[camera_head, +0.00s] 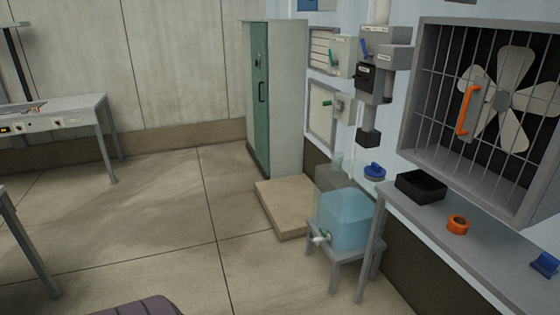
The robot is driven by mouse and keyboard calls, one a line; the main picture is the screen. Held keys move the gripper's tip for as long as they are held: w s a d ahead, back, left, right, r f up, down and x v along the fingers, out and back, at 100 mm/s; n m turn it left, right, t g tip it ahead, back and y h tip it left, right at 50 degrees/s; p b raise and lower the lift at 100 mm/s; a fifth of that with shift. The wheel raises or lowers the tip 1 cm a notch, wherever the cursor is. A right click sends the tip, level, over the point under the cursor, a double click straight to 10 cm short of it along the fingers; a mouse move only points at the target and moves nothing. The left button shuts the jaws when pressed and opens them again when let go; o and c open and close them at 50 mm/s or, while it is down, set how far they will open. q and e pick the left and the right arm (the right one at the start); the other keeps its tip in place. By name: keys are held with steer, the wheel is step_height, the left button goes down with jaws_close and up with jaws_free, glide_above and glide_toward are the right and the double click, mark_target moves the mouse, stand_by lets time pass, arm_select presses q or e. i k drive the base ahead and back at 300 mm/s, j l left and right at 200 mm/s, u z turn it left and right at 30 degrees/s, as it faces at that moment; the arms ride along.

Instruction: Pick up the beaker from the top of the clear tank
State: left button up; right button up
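The clear tank (345,222) is bluish and see-through, with a small white and green tap low on its front left. It stands on a small grey stand (340,253) right of the middle of the view. A faint, see-through beaker-like shape (329,174) shows at the tank's back left top. Its outline is weak, and I cannot tell whether it rests on the tank or stands behind it. Neither of my grippers is in view.
A grey bench (440,222) right of the tank holds a black tray (420,187) and an orange ring (457,225). A beige slab (282,205) lies behind the stand, before a green-doored cabinet (272,95). A caged fan (490,105) is on the wall. Floor at left-centre is clear.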

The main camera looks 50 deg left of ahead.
mark_target(337, 162)
steer(key=u, duration=1.25)
steer(key=z, duration=0.3)
steer(key=i+j+z, duration=0.7)
steer(key=j, duration=0.15)
